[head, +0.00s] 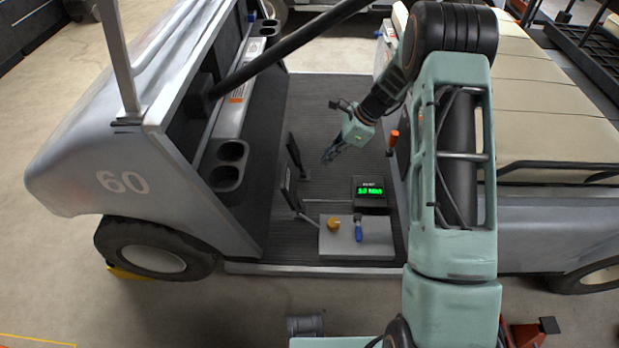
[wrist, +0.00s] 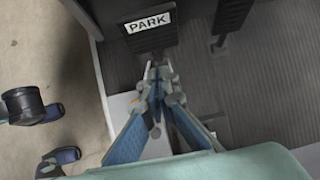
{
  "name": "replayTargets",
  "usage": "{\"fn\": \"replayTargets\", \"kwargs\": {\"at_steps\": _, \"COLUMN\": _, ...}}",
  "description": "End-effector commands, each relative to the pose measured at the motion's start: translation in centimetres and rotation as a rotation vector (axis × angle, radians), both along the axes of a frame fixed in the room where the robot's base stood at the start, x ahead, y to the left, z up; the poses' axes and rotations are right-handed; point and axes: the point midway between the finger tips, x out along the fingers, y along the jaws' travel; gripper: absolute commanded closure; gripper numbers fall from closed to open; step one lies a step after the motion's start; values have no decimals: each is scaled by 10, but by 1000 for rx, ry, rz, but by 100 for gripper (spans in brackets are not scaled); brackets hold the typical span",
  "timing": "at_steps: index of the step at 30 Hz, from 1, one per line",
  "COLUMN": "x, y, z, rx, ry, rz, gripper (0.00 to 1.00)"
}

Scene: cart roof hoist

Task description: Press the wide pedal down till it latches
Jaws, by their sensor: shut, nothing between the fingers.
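Two dark pedals stand on the cart's ribbed floor. In the wrist view the wider pad (wrist: 150,35) carries a white PARK label, and a narrower one (wrist: 220,14) is to its right. In the head view the pedals show nearly edge-on, the nearer one (head: 287,187) and the farther one (head: 294,154). I take the nearer one to be the PARK pedal. My gripper (head: 328,157) is shut and empty, above the floor to the right of the pedals. In the wrist view its fingertips (wrist: 157,72) appear just below the PARK pad; contact is not visible.
A grey box (head: 345,246) with a yellow knob (head: 333,225) and a blue handle (head: 358,230) sits at the near floor edge. A green-lit display (head: 369,190) stands behind it. A dark slanting bar (head: 290,45) crosses above; the bench seat (head: 550,100) is right.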

Motion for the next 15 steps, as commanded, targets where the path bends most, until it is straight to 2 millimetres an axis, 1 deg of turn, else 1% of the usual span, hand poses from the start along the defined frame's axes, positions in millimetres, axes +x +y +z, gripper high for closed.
{"fn": "replayTargets", "kwargs": {"at_steps": 1, "x": -3, "y": 2, "z": -5, "rx": 5, "ry": 14, "rz": 2, "gripper": 100}}
{"fn": "replayTargets", "kwargs": {"at_steps": 4, "x": -8, "y": 4, "z": -8, "rx": 11, "ry": 31, "rz": 4, "gripper": 100}}
{"fn": "replayTargets", "kwargs": {"at_steps": 15, "x": -8, "y": 5, "z": -9, "rx": 12, "ry": 33, "rz": 3, "gripper": 100}}
